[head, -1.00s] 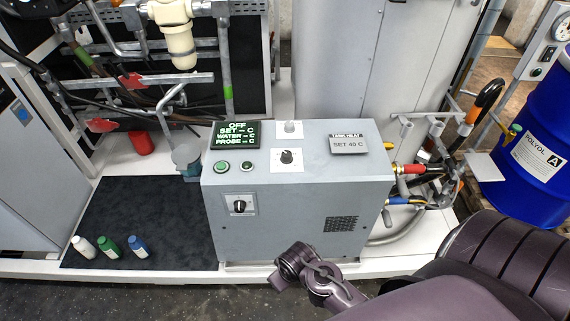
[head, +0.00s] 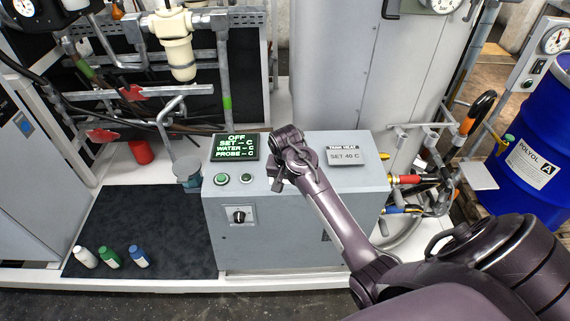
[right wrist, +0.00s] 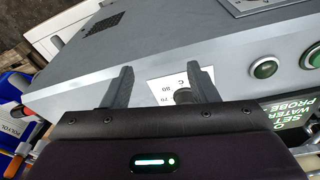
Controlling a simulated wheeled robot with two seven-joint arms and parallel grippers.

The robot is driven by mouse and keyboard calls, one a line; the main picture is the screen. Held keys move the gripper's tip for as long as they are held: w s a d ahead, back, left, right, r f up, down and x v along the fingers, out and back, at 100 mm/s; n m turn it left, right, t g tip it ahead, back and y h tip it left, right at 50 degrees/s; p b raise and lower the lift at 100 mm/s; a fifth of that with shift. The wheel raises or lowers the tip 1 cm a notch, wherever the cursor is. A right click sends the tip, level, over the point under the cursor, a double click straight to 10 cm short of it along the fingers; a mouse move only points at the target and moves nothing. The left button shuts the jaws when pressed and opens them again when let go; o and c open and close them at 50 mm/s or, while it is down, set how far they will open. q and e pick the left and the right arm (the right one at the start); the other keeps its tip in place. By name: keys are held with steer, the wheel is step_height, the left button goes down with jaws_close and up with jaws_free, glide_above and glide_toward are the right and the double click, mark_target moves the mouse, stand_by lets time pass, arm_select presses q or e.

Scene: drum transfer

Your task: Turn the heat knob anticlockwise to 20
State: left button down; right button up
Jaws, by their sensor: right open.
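The dark heat knob (right wrist: 183,96) sits on a white dial plate (right wrist: 160,90) on top of the grey control box (head: 285,235). In the right wrist view it shows between my fingers, nearer the right-hand one, its lower part hidden by the gripper body. "80" and "70" can be read on the plate; the knob's pointer cannot. My right gripper (head: 275,178) is open and empty above the box top, and hides the knob in the head view. Its two fingers (right wrist: 160,68) stand apart; contact with the knob cannot be told. My left gripper is not in view.
The display (head: 235,147) reads OFF, with dashes for set, water and probe. A sign (head: 345,156) reads "TANK HEAT SET 40 C". Two green buttons (head: 234,179) lie left of my gripper. A selector (head: 239,215) is on the box front. Bottles (head: 110,257) stand on the black mat.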

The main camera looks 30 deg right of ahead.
steer(key=w+d+r+m, duration=0.1)
steer(key=w+m, duration=0.1)
steer(key=w, duration=0.1)
steer(key=w+d+r+m+y, duration=0.1)
steer(key=w+m, duration=0.1)
steer(key=w+d+r+m+g, duration=0.1)
steer(key=w+d+r, duration=0.1)
steer(key=w, duration=0.1)
steer(key=shift+w+d+m, duration=0.1)
steer(key=shift+w+m, duration=0.2)
steer(key=shift+m, duration=0.1)
steer(key=shift+w+r+y, duration=0.2)
steer(key=shift+y, duration=0.1)
steer(key=shift+f+m, duration=0.3)
steer(key=shift+f, duration=0.2)
step_height(320, 180, down, 7)
steer(key=shift+r+p, duration=0.15)
steer(key=shift+p, duration=0.25)
steer(key=c, duration=1)
steer(key=shift+o, duration=0.2)
